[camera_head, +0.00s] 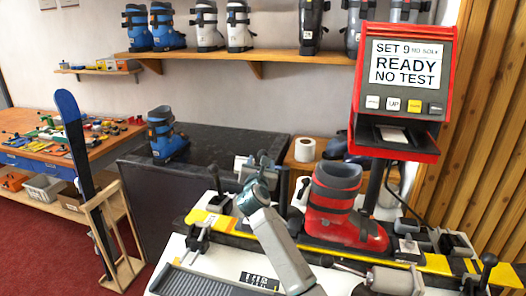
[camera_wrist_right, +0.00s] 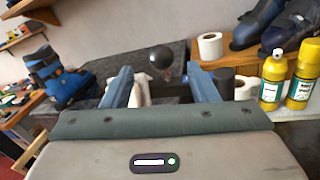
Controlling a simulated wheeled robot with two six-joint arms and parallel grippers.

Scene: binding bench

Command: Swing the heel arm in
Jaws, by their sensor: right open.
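My right gripper (camera_head: 258,178) reaches in from the bottom of the head view, over the left part of the bench. In the right wrist view its two blue fingers (camera_wrist_right: 163,84) are apart, with nothing gripped. A black ball knob (camera_wrist_right: 161,57) shows in the gap between them, with a finger to either side. It looks like the knob of the heel arm, whose lower part is hidden. A red ski boot (camera_head: 343,208) stands upright on the yellow and black ski (camera_head: 437,262), right of my gripper. My left gripper is not in view.
A red tester (camera_head: 405,90) reading READY stands behind the boot. An upright black lever (camera_head: 215,181) rises left of my gripper. Another knob (camera_head: 489,259) stands at the far right. Paper rolls (camera_wrist_right: 210,46) and yellow spray cans (camera_wrist_right: 271,80) stand behind the bench.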

